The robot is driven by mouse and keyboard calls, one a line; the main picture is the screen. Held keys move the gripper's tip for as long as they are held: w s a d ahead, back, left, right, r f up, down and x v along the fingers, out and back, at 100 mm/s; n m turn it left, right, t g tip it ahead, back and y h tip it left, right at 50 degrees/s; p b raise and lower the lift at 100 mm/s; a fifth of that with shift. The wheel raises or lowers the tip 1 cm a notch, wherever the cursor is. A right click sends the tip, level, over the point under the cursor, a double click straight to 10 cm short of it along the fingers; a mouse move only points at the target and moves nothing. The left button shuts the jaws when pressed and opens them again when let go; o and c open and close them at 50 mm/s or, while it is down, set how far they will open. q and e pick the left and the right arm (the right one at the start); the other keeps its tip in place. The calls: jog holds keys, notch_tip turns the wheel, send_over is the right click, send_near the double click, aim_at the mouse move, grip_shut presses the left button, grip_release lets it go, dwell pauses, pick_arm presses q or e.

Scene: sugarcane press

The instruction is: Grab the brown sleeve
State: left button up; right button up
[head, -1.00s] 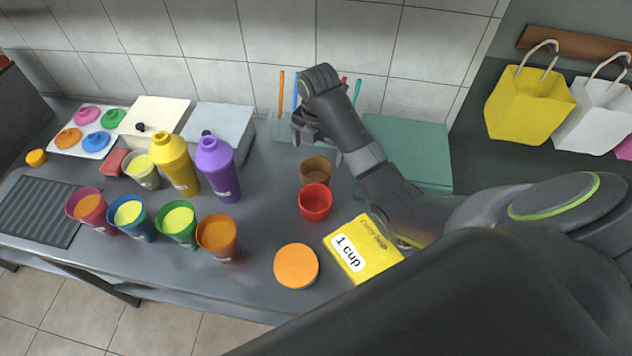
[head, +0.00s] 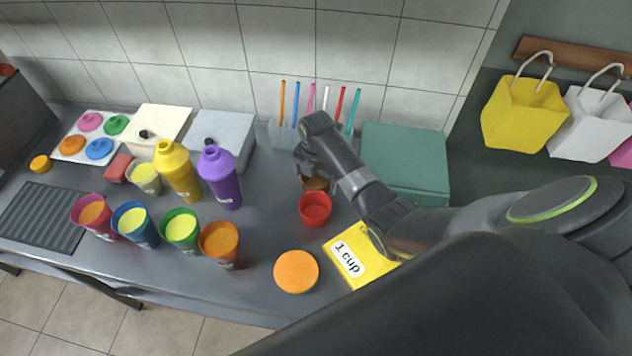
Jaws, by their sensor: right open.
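The brown sleeve (head: 316,185) stands on the grey counter just behind the red cup-shaped sleeve (head: 315,209). My right gripper (head: 308,172) is right above the brown sleeve, pointing down, and hides its upper part. Its jaws are open. I cannot tell whether the fingers are around the sleeve or only over it. My left gripper is not in view.
A yellow "1 cup" card (head: 352,262) and an orange disc (head: 296,271) lie in front. A purple bottle (head: 219,178) stands left, a green box (head: 406,160) right. A straw holder (head: 284,134) stands behind. Several filled cups stand front left.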

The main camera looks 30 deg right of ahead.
jog(key=c, duration=1.1)
